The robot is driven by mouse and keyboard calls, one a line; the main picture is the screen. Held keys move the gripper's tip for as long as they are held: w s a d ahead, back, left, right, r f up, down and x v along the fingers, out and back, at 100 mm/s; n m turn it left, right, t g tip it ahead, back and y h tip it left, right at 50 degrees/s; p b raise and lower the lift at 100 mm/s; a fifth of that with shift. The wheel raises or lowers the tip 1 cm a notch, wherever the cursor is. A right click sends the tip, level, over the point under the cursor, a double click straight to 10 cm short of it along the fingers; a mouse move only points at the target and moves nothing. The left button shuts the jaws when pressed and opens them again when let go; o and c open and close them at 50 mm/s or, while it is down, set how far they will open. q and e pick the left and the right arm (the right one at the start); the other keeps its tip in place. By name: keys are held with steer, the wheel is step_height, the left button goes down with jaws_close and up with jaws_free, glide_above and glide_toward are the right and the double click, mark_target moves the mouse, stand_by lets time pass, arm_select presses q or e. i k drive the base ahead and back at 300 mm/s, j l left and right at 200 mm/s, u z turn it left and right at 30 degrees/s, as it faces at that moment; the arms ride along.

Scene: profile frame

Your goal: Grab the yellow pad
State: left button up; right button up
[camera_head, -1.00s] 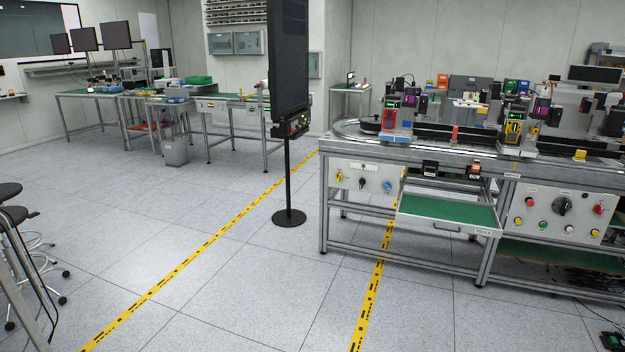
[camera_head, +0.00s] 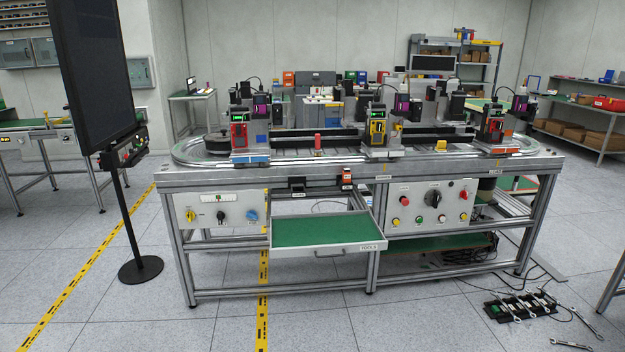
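A small yellow block (camera_head: 441,146) sits on the top of the metal workbench (camera_head: 300,178), right of the middle station. It is the loose yellow thing that shows there; it is too small to tell if it is a pad. A machine station with a yellow front (camera_head: 377,130) stands to its left. Neither of my grippers is in view.
An open drawer with a green bottom (camera_head: 325,232) juts out from the bench front. A black screen on a stand (camera_head: 100,80) is at left. Wrenches and a tool tray (camera_head: 520,305) lie on the floor at right. The floor before the bench is mostly clear.

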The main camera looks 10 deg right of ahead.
mark_target(440, 147)
steer(key=i+l+z, duration=0.1)
steer(key=i+z, duration=0.25)
steer(key=i, duration=0.25)
steer(key=i+j+z, duration=0.1)
steer(key=i+z, duration=0.25)
steer(key=i, duration=0.25)
steer(key=i+j+z, duration=0.35)
steer(key=i, duration=0.3)
steer(key=i+l+z, duration=0.1)
steer(key=i, duration=0.5)
steer(key=i+l+z, duration=0.15)
steer(key=i+l, duration=0.15)
steer(key=i, duration=0.3)
